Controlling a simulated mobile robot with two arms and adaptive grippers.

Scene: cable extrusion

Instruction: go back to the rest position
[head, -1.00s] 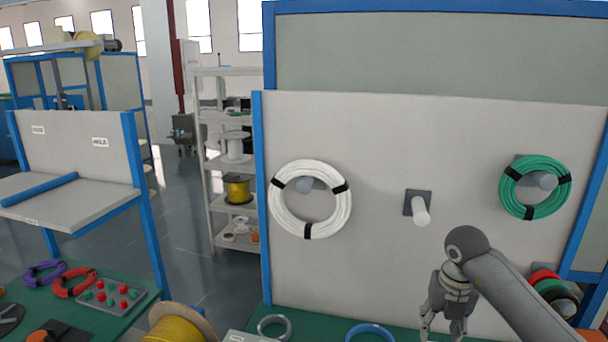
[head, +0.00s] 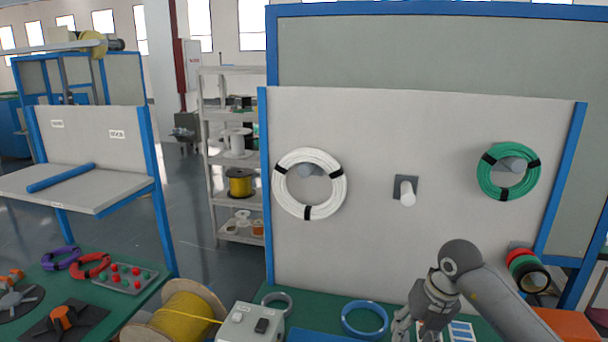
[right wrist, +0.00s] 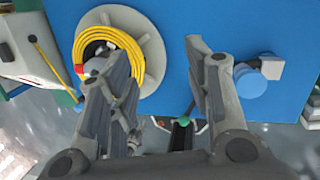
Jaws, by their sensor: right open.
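My right gripper (head: 418,325) is at the lower right of the head view, pointing down in front of the board and above the green table. In the right wrist view its two fingers (right wrist: 160,75) are apart with nothing between them. A white cable coil (head: 333,187) hangs on the left peg of the board (head: 400,250). A green cable coil (head: 485,180) hangs on the right peg. The middle peg (head: 407,194) is empty. My left gripper is not in view.
A blue ring (head: 348,323) and a grey ring (head: 286,296) lie on the table near the gripper. A grey box (head: 237,322) and a yellow cable spool (head: 165,322) stand to their left. Red, green and black rolls (head: 527,268) are at the right. Floor shows at the left.

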